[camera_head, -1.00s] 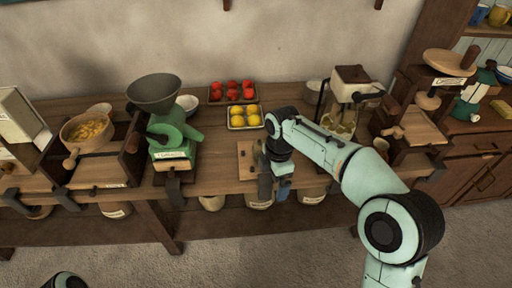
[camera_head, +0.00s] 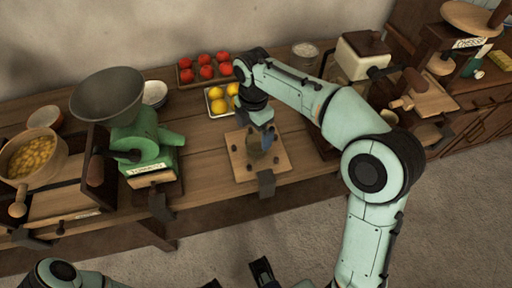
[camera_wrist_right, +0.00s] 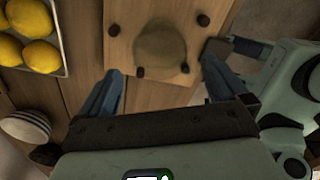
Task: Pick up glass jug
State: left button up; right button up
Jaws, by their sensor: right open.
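A round, see-through brownish shape, which looks like the glass jug (camera_wrist_right: 160,45), stands on a wooden board with dark pegs in the right wrist view. In the head view it is mostly hidden behind my right gripper (camera_head: 264,140), which is low over the same board (camera_head: 243,168). In the wrist view my right gripper (camera_wrist_right: 162,72) is open, its blue fingers apart on either side of the near edge of the jug, with nothing between them. My left gripper (camera_head: 238,277) shows at the bottom edge, fingers apart and empty.
A tray of yellow lemons (camera_head: 217,103) and a tray of red tomatoes (camera_head: 205,69) lie behind the board. A striped bowl (camera_wrist_right: 25,126) shows in the wrist view.

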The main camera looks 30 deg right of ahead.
aim_at(255, 143)
jog(key=shift+f, duration=0.75)
notch_tip(255, 143, down, 5)
jog(key=shift+s+d+f+b, duration=0.1)
jog(key=shift+b, duration=0.75)
pick_arm(q)
jog(key=shift+w+f, duration=0.45)
jog(key=shift+f, duration=0.3)
pick_arm(e)
jog(key=c, duration=1.2)
pick_arm(q)
jog(key=shift+g, duration=0.3)
jog(key=r+p, duration=0.1)
jog(key=p, duration=0.1)
jog(key=s+r+p, duration=0.1)
jog(key=r+p, duration=0.1)
jog(key=s+r+p, duration=0.1)
jog(key=p, duration=0.1)
jog(key=shift+r, duration=0.35)
pick_arm(e)
notch_tip(255, 143, up, 20)
jog(key=shift+r, duration=0.1)
